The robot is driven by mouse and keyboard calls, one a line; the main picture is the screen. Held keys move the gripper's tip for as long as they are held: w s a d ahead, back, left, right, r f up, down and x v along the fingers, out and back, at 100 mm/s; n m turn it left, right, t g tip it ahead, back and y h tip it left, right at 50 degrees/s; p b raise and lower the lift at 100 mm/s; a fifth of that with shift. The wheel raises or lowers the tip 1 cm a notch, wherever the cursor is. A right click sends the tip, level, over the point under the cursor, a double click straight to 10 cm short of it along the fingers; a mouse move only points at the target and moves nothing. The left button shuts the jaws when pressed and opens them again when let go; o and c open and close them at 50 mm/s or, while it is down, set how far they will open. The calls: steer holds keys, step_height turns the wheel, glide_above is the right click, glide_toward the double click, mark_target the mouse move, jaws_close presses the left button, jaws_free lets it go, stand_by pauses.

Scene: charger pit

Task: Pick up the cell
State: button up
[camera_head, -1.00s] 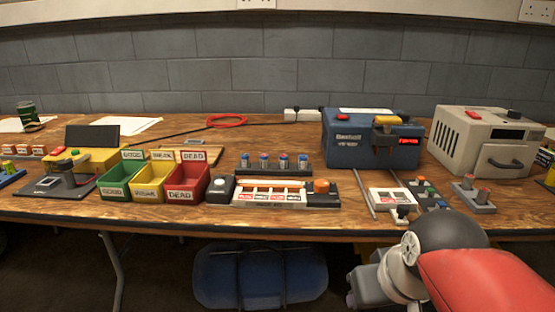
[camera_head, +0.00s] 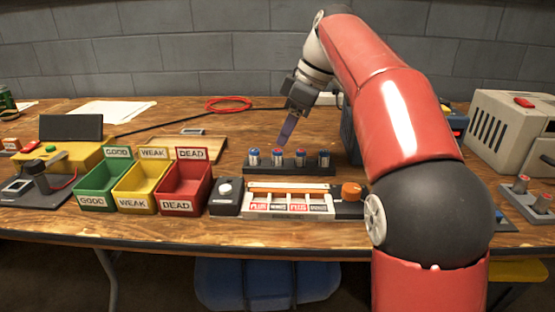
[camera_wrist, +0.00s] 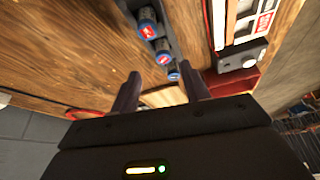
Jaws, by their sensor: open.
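Several upright cells stand in a dark rack (camera_head: 290,170) at mid-table. A third cell (camera_head: 301,157) and a fourth cell (camera_head: 323,158) stand to the right. My gripper (camera_head: 284,142) points down just above the rack, nearest the second cell. I cannot tell which cell is which there.
A charger tray (camera_head: 290,213) with an orange knob sits in front of the rack. Green (camera_head: 100,188), yellow (camera_head: 138,190) and red (camera_head: 183,192) bins marked GOOD, WEAK and DEAD stand left. A beige box (camera_head: 503,125) stands right. A red cable (camera_head: 228,104) lies behind.

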mark_target(280, 151)
steer(key=x, duration=0.2)
steer(key=b+x, duration=0.1)
steer(key=x, duration=0.2)
steer(key=shift+s+f+b, duration=0.3)
steer(key=shift+f+b, duration=0.1)
steer(key=shift+f, duration=0.05)
jaws_close()
steer(key=shift+r, duration=0.1)
